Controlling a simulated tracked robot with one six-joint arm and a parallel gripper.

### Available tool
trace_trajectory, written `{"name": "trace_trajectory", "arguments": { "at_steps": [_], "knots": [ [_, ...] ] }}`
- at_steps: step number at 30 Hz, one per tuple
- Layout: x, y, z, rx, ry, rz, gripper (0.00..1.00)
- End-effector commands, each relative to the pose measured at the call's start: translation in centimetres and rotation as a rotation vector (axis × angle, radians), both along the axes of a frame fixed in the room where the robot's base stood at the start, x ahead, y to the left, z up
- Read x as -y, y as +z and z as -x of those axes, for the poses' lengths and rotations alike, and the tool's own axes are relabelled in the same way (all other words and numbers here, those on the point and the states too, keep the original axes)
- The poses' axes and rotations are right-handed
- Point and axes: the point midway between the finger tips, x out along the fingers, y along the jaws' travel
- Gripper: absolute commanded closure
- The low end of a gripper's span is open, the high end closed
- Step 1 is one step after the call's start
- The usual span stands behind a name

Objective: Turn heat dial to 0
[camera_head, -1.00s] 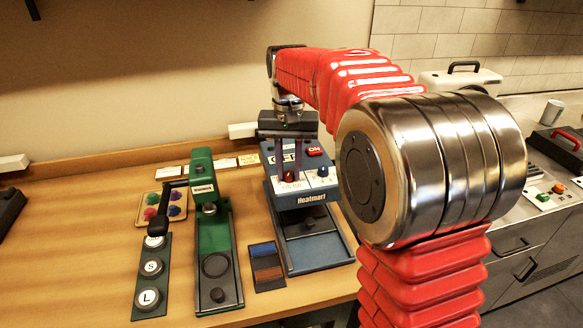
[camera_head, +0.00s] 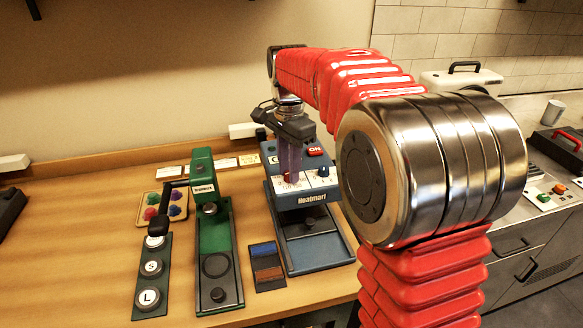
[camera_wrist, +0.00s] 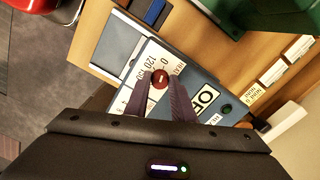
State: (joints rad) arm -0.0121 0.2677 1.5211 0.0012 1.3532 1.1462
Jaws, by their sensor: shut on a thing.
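The blue heat press (camera_head: 308,205), lettered "Heatmari" or similar, stands on the table in the head view. Its red heat dial (camera_wrist: 160,78) shows in the wrist view on a white scale, with "0", "120" and "150" legible beside it. My gripper (camera_head: 291,170) points down over the top panel. In the wrist view its two purple-grey fingers (camera_wrist: 159,86) are closed on the red dial. Which number the dial points at I cannot tell. The fingers hide most of the dial in the head view.
A green press (camera_head: 203,180) stands to the left. A blue and brown swatch tray (camera_head: 257,282) lies between them.

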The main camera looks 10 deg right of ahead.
Motion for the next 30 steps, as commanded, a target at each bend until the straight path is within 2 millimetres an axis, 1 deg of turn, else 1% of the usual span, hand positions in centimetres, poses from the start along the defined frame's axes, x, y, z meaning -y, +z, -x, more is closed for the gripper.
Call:
{"name": "trace_trajectory", "arguments": {
  "at_steps": [1, 6, 18, 19, 26, 30],
  "knots": [
    [0.06, 0.12, -0.25, 0.009, -0.016, 0.001, 1.0],
    [0.1, 0.12, -0.24, 0.009, -0.053, 0.001, 1.0],
    [0.14, 0.12, -0.22, 0.008, -0.061, 0.002, 1.0],
    [0.15, 0.12, -0.22, 0.008, -0.061, 0.002, 0.76],
    [0.12, 0.06, -0.11, 0.004, -0.06, 0.001, 0.6],
    [0.1, 0.04, -0.07, 0.003, -0.06, 0.001, 0.59]
  ]
}}
